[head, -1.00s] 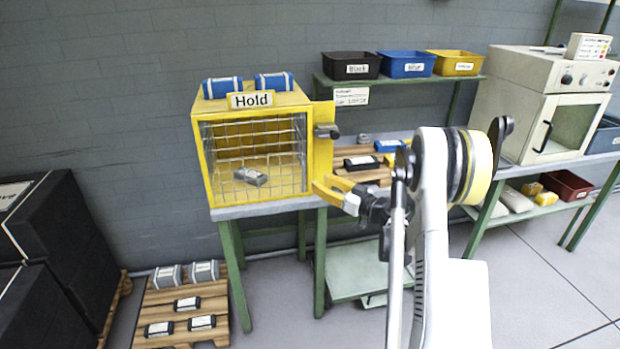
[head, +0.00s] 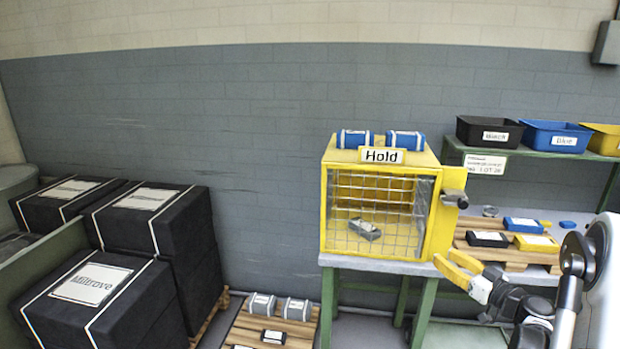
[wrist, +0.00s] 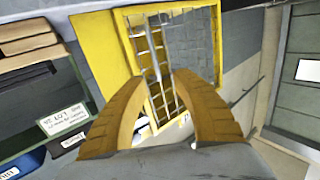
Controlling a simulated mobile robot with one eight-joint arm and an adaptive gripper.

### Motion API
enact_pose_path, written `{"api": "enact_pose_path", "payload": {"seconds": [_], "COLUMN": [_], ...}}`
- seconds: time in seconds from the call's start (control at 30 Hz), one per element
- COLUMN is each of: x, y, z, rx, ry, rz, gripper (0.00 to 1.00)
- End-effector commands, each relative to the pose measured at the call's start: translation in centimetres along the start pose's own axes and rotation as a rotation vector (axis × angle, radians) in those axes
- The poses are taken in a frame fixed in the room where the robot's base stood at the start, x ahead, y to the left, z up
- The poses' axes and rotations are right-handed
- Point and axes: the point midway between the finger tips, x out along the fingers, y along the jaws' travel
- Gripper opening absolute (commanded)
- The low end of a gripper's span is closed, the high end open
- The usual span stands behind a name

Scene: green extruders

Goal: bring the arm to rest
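My gripper (head: 450,262) has two yellow fingers and is in front of the lower right corner of the yellow Hold cage (head: 435,243) in the head view. In the wrist view its fingers (wrist: 158,82) are spread apart with nothing between them. The cage's yellow frame and mesh (wrist: 128,30) show beyond them, tilted. My arm reaches in from the right edge of the head view, and much of it is cut off there.
A grey block (head: 365,229) lies behind the mesh. Black, blue and yellow bins (head: 490,131) stand on a shelf at right. Small cases lie on a wooden pallet (head: 490,254) beside the cage. Stacked black boxes (head: 150,225) stand at left.

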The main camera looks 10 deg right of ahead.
Motion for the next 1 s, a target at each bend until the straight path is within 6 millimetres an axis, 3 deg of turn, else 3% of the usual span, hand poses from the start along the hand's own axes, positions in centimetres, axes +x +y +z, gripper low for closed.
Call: {"api": "enact_pose_path", "payload": {"seconds": [0.2, 0.37, 0.57, 0.7, 0.83, 1.0], "x": [2.2, 1.1, -3.4, -8.1, -12.8, -18.1], "y": [-9.0, -16.6, -25.1, -29.7, -32.7, -34.5], "z": [-3.9, -5.8, -6.7, -6.5, -5.8, -4.5], "rx": [0.101, 0.165, 0.204, 0.206, 0.191, 0.161], "ry": [-0.227, -0.423, -0.637, -0.756, -0.834, -0.883], "rz": [-0.071, -0.076, -0.022, 0.05, 0.135, 0.243], "gripper": [0.32, 0.32, 0.32, 0.32, 0.32, 0.32]}}
